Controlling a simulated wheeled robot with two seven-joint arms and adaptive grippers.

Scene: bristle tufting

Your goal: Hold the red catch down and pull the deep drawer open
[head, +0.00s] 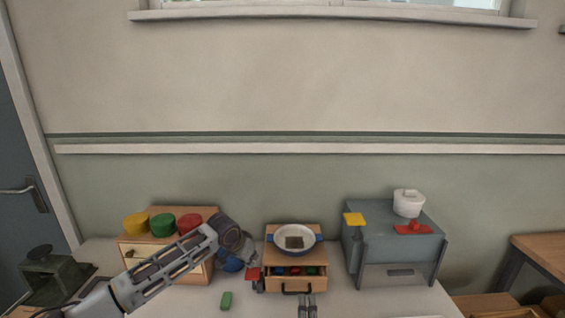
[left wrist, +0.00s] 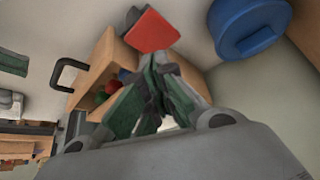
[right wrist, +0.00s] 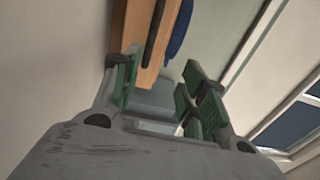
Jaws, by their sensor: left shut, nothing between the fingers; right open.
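A small wooden cabinet (head: 270,252) stands mid-table. Its drawer front (head: 318,285) has a black handle (head: 296,292), also visible in the left wrist view (left wrist: 66,76). Coloured pieces show in a dark gap behind the drawer front. The red catch (head: 253,273) juts from the cabinet's left side; in the left wrist view it is a red plate (left wrist: 152,30). My left gripper (left wrist: 158,65) is shut and empty, its tips at the catch's edge; I cannot tell whether they press it. My right gripper (head: 307,300) is open before the drawer front; its wrist view shows the spread fingers (right wrist: 158,82).
A blue-rimmed bowl (head: 294,232) sits on the cabinet. A blue round thing (left wrist: 250,25) is beside the catch. A wooden box with coloured lids (head: 190,272) stands left, a grey cabinet (head: 378,250) right.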

